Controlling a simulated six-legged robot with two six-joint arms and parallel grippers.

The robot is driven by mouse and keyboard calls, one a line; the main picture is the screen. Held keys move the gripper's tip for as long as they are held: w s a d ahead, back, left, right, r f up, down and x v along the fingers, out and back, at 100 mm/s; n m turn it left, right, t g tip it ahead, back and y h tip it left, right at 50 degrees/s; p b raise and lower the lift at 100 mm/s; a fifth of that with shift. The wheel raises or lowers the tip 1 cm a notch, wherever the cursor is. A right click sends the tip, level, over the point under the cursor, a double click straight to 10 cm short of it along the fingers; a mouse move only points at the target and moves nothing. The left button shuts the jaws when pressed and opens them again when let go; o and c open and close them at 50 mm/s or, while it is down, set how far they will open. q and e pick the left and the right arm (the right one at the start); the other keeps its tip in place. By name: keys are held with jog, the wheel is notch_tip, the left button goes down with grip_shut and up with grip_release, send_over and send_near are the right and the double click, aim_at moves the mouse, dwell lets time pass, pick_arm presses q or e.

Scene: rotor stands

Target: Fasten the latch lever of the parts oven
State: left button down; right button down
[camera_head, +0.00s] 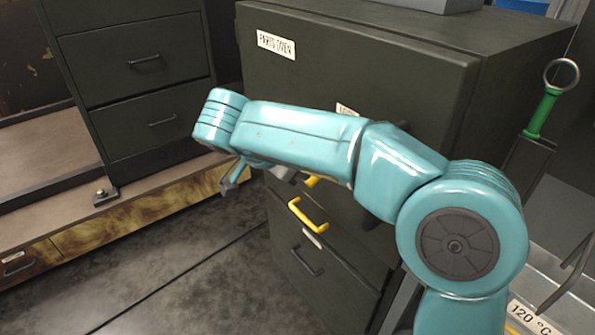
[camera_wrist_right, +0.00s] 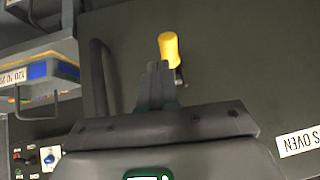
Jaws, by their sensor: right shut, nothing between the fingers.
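The dark grey parts oven (camera_head: 290,85) stands at the centre of the head view, and its door looks closed. In the right wrist view, the latch lever (camera_wrist_right: 169,48) shows a yellow grip on the door face, with a small dark part at its base. In the head view only a bit of yellow (camera_head: 311,181), apparently this grip, shows under my arm. My right gripper (camera_wrist_right: 158,68) is shut and empty, its fingertips close beside the grip. Whether they touch cannot be told. It is partly hidden under my forearm in the head view. My left gripper is not in view.
A dark bar handle (camera_wrist_right: 98,78) stands out from the door beside my fingers. Below is a drawer with a yellow handle (camera_head: 306,216). A dark drawer cabinet (camera_head: 140,80) stands at the left. A green-handled tool (camera_head: 543,112) is at the right. Floor is open at lower left.

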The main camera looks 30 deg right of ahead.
jog(key=s+a+r, duration=0.2)
jog(key=a+r, duration=0.3)
jog(key=a, duration=0.3)
jog(key=shift+a+p, duration=0.3)
jog(key=shift+p, duration=0.05)
jog(key=shift+w, duration=0.1)
